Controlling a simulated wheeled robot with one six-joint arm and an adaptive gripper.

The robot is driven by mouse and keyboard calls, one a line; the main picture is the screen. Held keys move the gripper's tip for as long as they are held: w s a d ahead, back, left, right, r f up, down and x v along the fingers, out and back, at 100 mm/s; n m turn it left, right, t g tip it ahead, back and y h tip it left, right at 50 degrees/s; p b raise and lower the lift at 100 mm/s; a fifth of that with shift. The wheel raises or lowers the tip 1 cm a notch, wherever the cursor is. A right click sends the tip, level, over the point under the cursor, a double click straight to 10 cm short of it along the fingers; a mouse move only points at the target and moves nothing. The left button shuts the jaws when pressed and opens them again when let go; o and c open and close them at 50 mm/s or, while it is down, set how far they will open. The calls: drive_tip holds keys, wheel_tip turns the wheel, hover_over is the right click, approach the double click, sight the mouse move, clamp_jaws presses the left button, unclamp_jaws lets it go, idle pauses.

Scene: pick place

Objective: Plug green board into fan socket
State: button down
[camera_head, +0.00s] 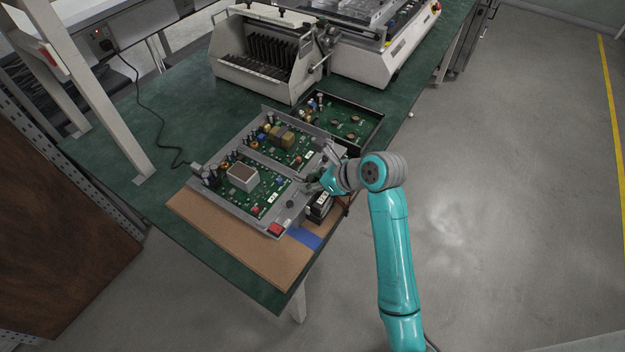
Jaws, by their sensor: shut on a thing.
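A grey open housing (222,207) lies on a brown mat at the table's near end. A green board (264,205) with a pale square block sits in its near half. A second green board (306,155) with yellow-brown parts sits in its far half. A black fan-like unit (322,208) is at the housing's right edge; its socket is too small to make out. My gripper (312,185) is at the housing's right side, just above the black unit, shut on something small. The held thing is too small and covered to identify.
A dark tray with another green board (356,130) lies behind the housing. A beige machine with black slots (232,67) stands farther back, beside a larger white machine (398,62). Blue tape (305,238) marks the mat. A black cable (137,98) runs across the table at left.

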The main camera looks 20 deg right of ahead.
drive_tip(key=shift+s+f, duration=0.15)
drive_tip(key=shift+f, duration=0.35)
drive_tip(key=c, duration=0.7)
unclamp_jaws()
drive_tip(key=shift+f+g, duration=0.1)
drive_tip(key=shift+g, duration=0.2)
drive_tip(key=o, duration=0.7)
drive_tip(key=shift+r, duration=0.25)
drive_tip(key=shift+w+r, duration=0.15)
drive_tip(key=shift+w, duration=0.05)
drive_tip(key=shift+r, duration=3.95)
